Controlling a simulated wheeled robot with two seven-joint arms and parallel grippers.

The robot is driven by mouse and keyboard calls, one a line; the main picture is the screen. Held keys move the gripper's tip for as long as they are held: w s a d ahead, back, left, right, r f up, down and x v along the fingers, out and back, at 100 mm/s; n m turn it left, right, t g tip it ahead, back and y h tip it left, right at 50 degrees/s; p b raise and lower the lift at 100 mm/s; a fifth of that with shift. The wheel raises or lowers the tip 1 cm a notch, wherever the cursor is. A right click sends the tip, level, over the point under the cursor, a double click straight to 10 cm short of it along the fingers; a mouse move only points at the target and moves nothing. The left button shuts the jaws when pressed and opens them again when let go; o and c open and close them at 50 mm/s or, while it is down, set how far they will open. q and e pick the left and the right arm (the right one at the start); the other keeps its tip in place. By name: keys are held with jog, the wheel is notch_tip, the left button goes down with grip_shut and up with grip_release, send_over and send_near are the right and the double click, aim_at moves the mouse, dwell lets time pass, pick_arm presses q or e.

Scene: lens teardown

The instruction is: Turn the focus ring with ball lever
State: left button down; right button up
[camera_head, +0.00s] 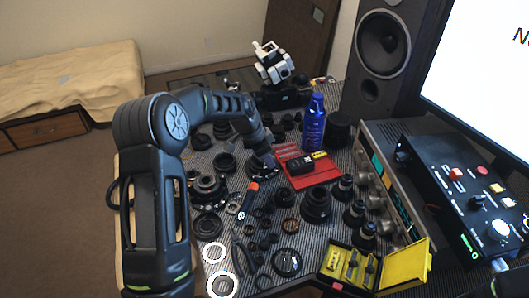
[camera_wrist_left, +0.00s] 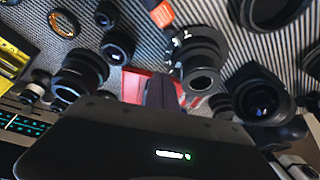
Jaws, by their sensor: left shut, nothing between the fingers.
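My left arm comes in from the left and reaches over the middle of the table. My left gripper (camera_head: 262,158) points down there, beside a dark lens part (camera_head: 268,167) that it partly covers. Its fingers (camera_wrist_left: 162,92) show as a dark, closed shape in the left wrist view, with nothing between them. Just beyond them in that view is a black ring-shaped lens part (camera_wrist_left: 200,58) with pale marks and a small protrusion on its left side. I cannot tell for sure whether this is the focus ring with the ball lever, or whether the fingers touch it.
Many black lens parts crowd the ribbed mat. A control box (camera_head: 465,200) and speaker (camera_head: 381,50) stand right.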

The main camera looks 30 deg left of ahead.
pick_arm(q)
jog(key=x, duration=0.3)
jog(key=shift+f+p, duration=0.3)
jog(key=shift+p, duration=0.1)
jog(key=shift+s+a+f+p, duration=0.2)
jog(key=shift+s+a+p, duration=0.15)
jog(key=shift+s+a, duration=0.15)
jog(key=shift+s+a+f+p, duration=0.25)
jog(key=shift+s+a+p, duration=0.05)
jog(key=shift+s+a, duration=0.25)
jog(key=shift+s+a+f, duration=0.15)
jog(key=shift+s, duration=0.15)
jog(key=shift+f, duration=0.1)
